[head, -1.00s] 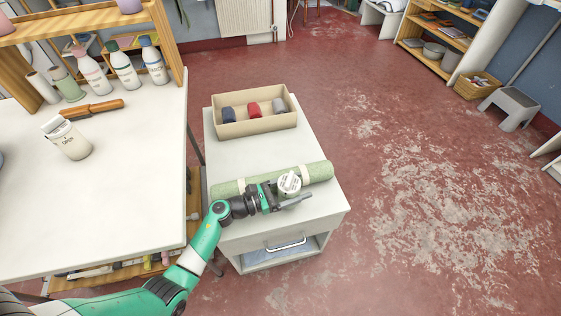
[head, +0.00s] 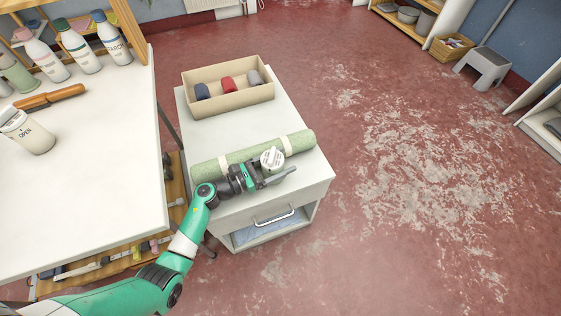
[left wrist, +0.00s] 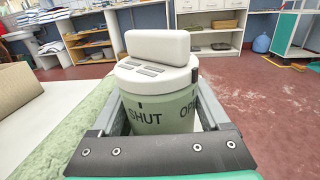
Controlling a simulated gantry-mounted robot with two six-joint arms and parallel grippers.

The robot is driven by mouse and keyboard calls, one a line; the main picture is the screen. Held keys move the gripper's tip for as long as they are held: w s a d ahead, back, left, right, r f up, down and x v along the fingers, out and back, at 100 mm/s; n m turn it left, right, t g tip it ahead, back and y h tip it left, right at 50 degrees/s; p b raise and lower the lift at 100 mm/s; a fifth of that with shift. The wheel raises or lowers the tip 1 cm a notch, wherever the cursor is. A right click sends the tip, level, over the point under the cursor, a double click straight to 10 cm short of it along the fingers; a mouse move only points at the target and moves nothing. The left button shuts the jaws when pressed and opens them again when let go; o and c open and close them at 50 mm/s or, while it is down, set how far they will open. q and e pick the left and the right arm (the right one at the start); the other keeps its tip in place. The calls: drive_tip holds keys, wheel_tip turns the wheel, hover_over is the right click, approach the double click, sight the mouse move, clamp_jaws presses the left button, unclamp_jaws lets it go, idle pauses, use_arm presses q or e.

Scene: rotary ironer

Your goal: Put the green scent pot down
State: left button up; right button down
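The green scent pot (left wrist: 160,105) has a pale green body marked SHUT and OPEN and a white lid with slots and a raised grip. In the left wrist view it stands between the two fingers of my left gripper (left wrist: 165,125), which look closed against its sides. In the head view the pot's white lid (head: 272,157) shows at my left gripper (head: 270,176), over the front of the white cabinet, beside a green roll (head: 250,150). The pot's base is hidden, so I cannot tell whether it touches anything. My right gripper is not in view.
The white cabinet top (head: 225,130) has bare room between the roll and a cardboard tray (head: 232,100) holding several coloured blocks. The white table (head: 90,180) at left carries bottles, a brown-handled tool (head: 50,97) and a whitish pot (head: 28,132) marked OPEN.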

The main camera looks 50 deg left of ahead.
sight(263, 169)
use_arm(q)
drive_tip(key=shift+s+f+p, duration=0.2)
drive_tip(key=shift+f+p, duration=0.15)
drive_tip(key=shift+f, duration=0.25)
drive_tip(key=shift+w+r+p, duration=0.1)
drive_tip(key=shift+r+p, duration=0.6)
drive_tip(key=p+v, duration=0.1)
drive_tip(key=v, duration=0.6)
drive_tip(key=shift+a+f, duration=0.1)
drive_tip(key=shift+a, duration=0.05)
drive_tip(key=shift+s, duration=0.25)
